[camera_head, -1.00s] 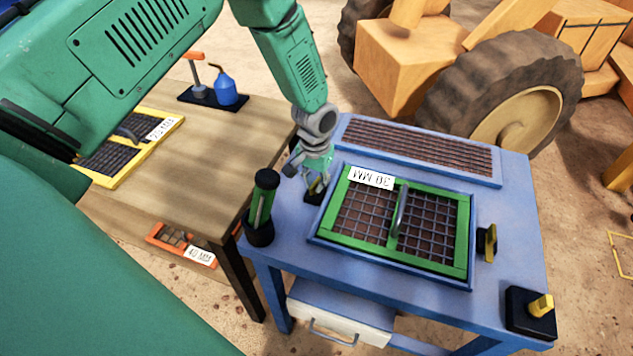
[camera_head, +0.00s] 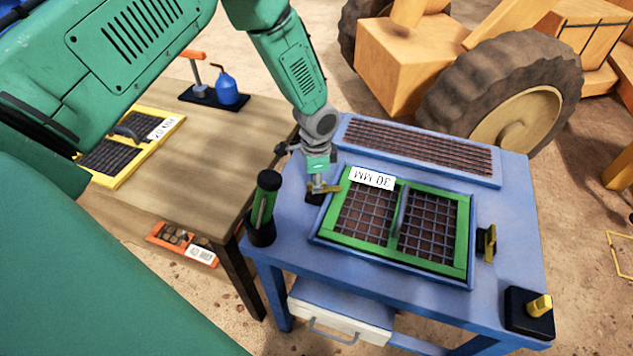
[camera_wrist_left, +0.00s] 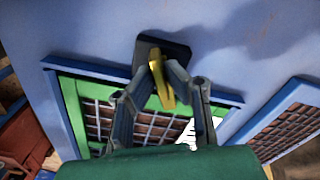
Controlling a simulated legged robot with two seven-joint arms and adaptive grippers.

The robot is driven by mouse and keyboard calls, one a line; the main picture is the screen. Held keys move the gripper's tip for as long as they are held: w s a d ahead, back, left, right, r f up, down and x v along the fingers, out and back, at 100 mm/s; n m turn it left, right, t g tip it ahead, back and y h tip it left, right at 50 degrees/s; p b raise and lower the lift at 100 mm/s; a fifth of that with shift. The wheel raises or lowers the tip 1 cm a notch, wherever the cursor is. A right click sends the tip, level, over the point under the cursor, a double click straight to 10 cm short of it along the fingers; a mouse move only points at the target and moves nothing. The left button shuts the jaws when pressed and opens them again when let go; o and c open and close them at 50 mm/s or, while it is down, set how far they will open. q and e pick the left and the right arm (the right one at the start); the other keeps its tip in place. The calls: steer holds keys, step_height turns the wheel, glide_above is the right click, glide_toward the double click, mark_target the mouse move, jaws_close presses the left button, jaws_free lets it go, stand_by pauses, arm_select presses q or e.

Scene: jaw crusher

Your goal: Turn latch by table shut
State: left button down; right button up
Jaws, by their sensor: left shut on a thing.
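The latch by the wooden table is a yellow handle (camera_head: 328,188) on a black base (camera_head: 314,198), at the left edge of the blue crusher table. In the left wrist view the yellow handle (camera_wrist_left: 161,80) points from its black base (camera_wrist_left: 146,50) across the blue rim toward the green-framed screen. My left gripper (camera_head: 319,184) comes down on it from above. In the left wrist view its fingers (camera_wrist_left: 162,72) are shut on the handle, one on each side. The screen (camera_head: 462,232), labelled 30 MM, lies in the blue frame. My right gripper is not in view.
A second yellow latch (camera_head: 490,243) is on the screen's right side. A black holder with a green-and-black upright handle (camera_head: 264,205) stands close left of my gripper. The wooden table (camera_head: 215,150) is left, with a yellow-framed screen (camera_head: 120,172). A yellow switch (camera_head: 540,305) is front right.

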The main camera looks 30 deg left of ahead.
arm_select(q)
steer(key=m, duration=0.5)
steer(key=shift+w, duration=0.1)
steer(key=shift+m, duration=0.3)
stand_by(0.4)
steer(key=c, duration=1.8)
jaws_free()
steer(key=shift+o, duration=0.8)
steer(key=shift+r, duration=0.25)
step_height(320, 180, up, 11)
steer(key=shift+r, duration=0.15)
